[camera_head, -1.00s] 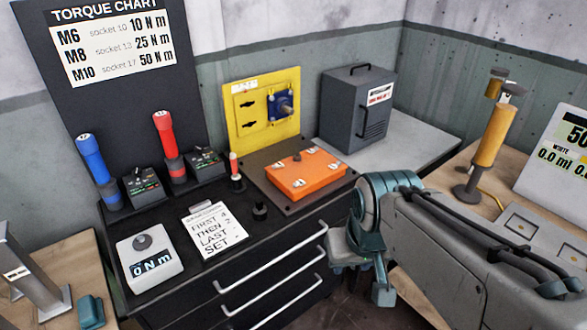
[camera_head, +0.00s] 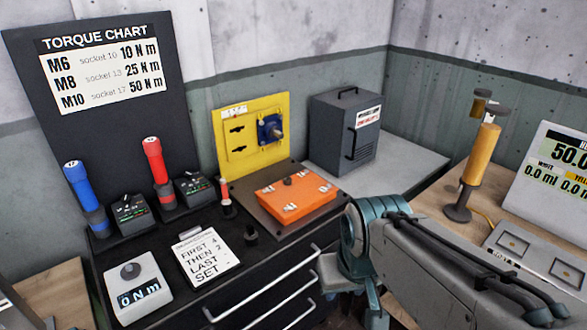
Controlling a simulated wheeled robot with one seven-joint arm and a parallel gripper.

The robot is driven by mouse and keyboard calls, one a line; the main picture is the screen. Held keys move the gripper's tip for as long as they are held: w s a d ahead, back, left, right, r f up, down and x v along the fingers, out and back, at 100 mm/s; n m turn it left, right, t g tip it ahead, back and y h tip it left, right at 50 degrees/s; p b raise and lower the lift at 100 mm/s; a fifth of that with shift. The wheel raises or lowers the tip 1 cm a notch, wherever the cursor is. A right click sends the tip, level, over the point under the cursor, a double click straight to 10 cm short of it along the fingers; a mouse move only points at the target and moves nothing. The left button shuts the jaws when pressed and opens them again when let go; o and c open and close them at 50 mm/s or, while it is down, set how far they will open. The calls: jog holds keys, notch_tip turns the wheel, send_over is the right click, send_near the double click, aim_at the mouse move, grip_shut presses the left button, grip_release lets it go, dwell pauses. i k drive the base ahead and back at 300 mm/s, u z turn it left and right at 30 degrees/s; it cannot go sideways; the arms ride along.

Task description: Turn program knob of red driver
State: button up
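The red driver (camera_head: 156,163) stands upright in a dark holder at the back of the black bench. Its dark control box (camera_head: 195,191) stands just to its right, with a small knob (camera_head: 189,177) on top; the knob's setting is too small to read. The blue driver (camera_head: 82,187) and its similar box (camera_head: 132,214) stand to the left. My arm, grey with teal joints, enters from the lower right. The end of it, my gripper (camera_head: 352,278), hangs low in front of the bench, well away from the boxes. Its fingers cannot be made out clearly.
A note card (camera_head: 208,256), a torque display (camera_head: 137,289) and a small black knob-like piece (camera_head: 250,232) are in front of the boxes. An orange case (camera_head: 296,197), a yellow panel (camera_head: 239,150) and a grey cabinet (camera_head: 330,145) lie to the right. Drawer handles (camera_head: 262,302) project at the front.

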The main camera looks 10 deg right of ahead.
aim_at(188, 175)
jog(key=k, duration=0.6)
jog(key=u, duration=0.65)
jog(key=i, duration=1.4)
jog(key=z, duration=0.05)
